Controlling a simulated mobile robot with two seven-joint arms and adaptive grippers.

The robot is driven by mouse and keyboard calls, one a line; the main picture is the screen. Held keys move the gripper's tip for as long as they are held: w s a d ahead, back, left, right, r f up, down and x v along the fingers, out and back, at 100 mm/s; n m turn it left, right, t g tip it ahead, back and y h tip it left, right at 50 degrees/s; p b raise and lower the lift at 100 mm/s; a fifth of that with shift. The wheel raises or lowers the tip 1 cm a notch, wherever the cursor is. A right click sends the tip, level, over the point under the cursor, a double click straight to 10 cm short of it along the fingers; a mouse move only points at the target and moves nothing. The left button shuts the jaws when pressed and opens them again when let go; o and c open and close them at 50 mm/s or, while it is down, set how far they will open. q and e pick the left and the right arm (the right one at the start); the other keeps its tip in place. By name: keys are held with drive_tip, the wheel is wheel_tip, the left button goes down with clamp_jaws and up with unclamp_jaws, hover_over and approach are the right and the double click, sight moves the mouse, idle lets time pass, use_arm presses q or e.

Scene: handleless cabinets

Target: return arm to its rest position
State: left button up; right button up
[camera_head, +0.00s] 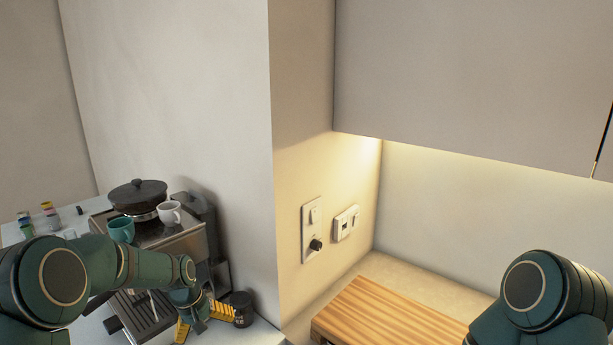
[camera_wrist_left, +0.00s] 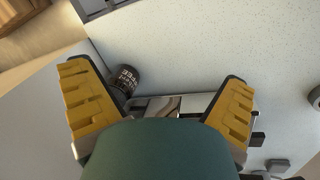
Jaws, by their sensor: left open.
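My left arm comes in from the left in the head view, dark green. Its gripper (camera_head: 207,321) with yellow finger pads is low in front of the coffee machine (camera_head: 205,243), near a small dark jar (camera_head: 241,308). In the left wrist view the left gripper (camera_wrist_left: 160,95) has its two yellow fingers wide apart with nothing held between them. The jar (camera_wrist_left: 127,78) shows beyond the left finger there. My right arm shows only as a green joint at the lower right of the head view; its gripper is out of the picture.
A teal cup (camera_head: 121,229) and a white cup (camera_head: 170,212) stand on the coffee machine beside a dark lidded pot (camera_head: 138,197). A wooden board (camera_head: 385,318) lies on the counter by the wall switches (camera_head: 313,229). A closed cabinet (camera_head: 475,75) hangs above.

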use_arm(q)
drive_tip(key=s+d+f+m+h, duration=0.1)
drive_tip(key=s+d+f, duration=0.7)
drive_tip(key=s+f, duration=0.25)
drive_tip(key=s+d+f+m, duration=0.1)
drive_tip(key=s+d+f, duration=0.15)
drive_tip(key=s, duration=0.55)
drive_tip(key=s+d+f+m, duration=0.1)
drive_tip(key=s+d+f, duration=0.1)
drive_tip(key=s+d, duration=0.35)
wheel_tip(320, 180, down, 12)
drive_tip(key=s+a+b, duration=0.1)
drive_tip(key=b, duration=1)
drive_tip(key=shift+s+a+t+h, duration=0.3)
drive_tip(key=shift+a+h, duration=0.05)
drive_tip(key=shift+h, duration=0.05)
